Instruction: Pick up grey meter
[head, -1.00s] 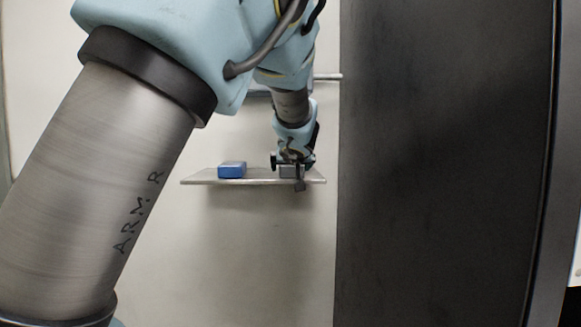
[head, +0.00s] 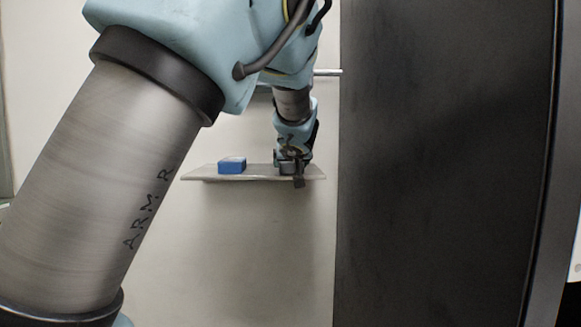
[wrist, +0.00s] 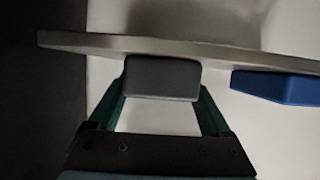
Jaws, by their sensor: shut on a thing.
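The grey meter (wrist: 162,78) is a small dark grey box with rounded edges. In the wrist view it sits between the two green fingers of my gripper (wrist: 163,92), one against each side. In the head view my gripper (head: 291,167) is over the right part of a small wall shelf (head: 205,173), and the meter (head: 287,170) shows only partly, behind the fingers. My gripper is shut on the meter. The meter appears to be touching the shelf; I cannot tell for sure whether there is a gap.
A blue box (head: 232,166) stands on the left part of the shelf, apart from the meter; it also shows at the right in the wrist view (wrist: 275,87). A tall dark panel (head: 440,160) stands just right of the shelf. The pale wall below the shelf is clear.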

